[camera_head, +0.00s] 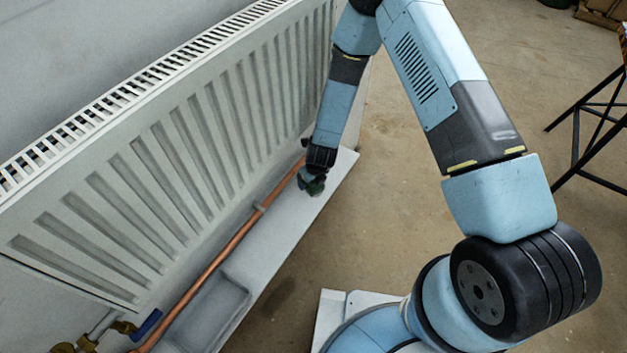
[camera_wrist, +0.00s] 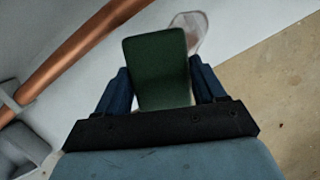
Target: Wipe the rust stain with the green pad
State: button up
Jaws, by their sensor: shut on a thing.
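The green pad (camera_wrist: 158,68) is held between the two fingers of my gripper (camera_wrist: 160,88), which is shut on it. In the head view my gripper (camera_head: 312,183) is low over the far part of the white ledge, and only a small dark green bit of the pad (camera_head: 316,188) shows. In the wrist view a pale pinkish-brown patch (camera_wrist: 190,30) shows on the white surface just beyond the pad's far right corner; it may be the rust stain. The pad partly hides it. I cannot tell whether the pad touches the surface.
A copper pipe (camera_head: 215,264) runs along the ledge (camera_head: 262,250) beside my gripper, below the white radiator (camera_head: 190,150). A grey tray (camera_head: 212,305) and a blue-handled valve (camera_head: 146,325) are at the near end. Open floor (camera_head: 390,190) lies right of the ledge.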

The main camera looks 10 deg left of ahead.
jog(key=shift+f, duration=3)
jog(key=shift+f, duration=0.9)
jog(key=shift+w+d, duration=0.65)
jog(key=shift+w, duration=0.95)
jog(key=shift+w+d, duration=0.7)
jog(key=shift+w, duration=0.9)
jog(key=shift+w+d, duration=0.65)
jog(key=shift+w, duration=0.95)
jog(key=shift+f, duration=0.1)
